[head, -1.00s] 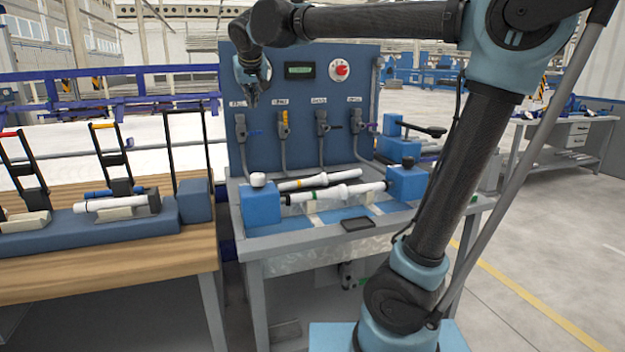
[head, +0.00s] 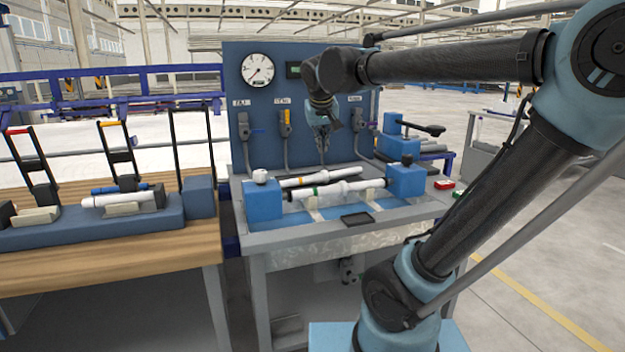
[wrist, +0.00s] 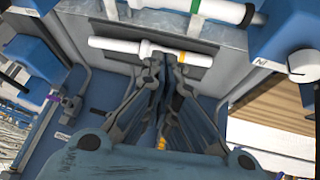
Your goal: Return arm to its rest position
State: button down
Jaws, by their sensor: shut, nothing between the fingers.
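My gripper (head: 322,150) hangs from my arm in front of the blue panel, above the back of the test bench, empty. In the wrist view my gripper (wrist: 166,56) has its fingertips together. Beyond them a white pipe with a yellow band (wrist: 130,47) lies on the bench; the tips overlap it in the picture, and the head view shows them higher up. That pipe (head: 318,177) lies behind a second white pipe with a green band (head: 335,189), which sits between two blue blocks.
The blue panel (head: 235,95) carries a round gauge (head: 257,70) and several valves close to my gripper. A wooden table (head: 110,255) at left holds a blue rack with upright clamps. A blue vise-like device (head: 397,145) stands right of the panel.

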jog(key=s+d+f+g, duration=0.1)
jog(key=s+d+f, duration=0.4)
jog(key=s+f, duration=0.2)
jog(key=s+d+f+m+g, duration=0.1)
jog(key=s+d+f, duration=0.5)
jog(key=f, duration=0.4)
jog(key=s+d+f+m+g, duration=0.1)
jog(key=s+d+f+g, duration=0.1)
jog(key=s+d+f, duration=0.3)
jog(key=s+f, duration=0.4)
jog(key=shift+d, duration=0.15)
jog(key=shift+f, duration=0.1)
jog(key=shift+w+f, duration=0.2)
jog(key=shift+w, duration=0.25)
jog(key=c, duration=2.3)
grip_release()
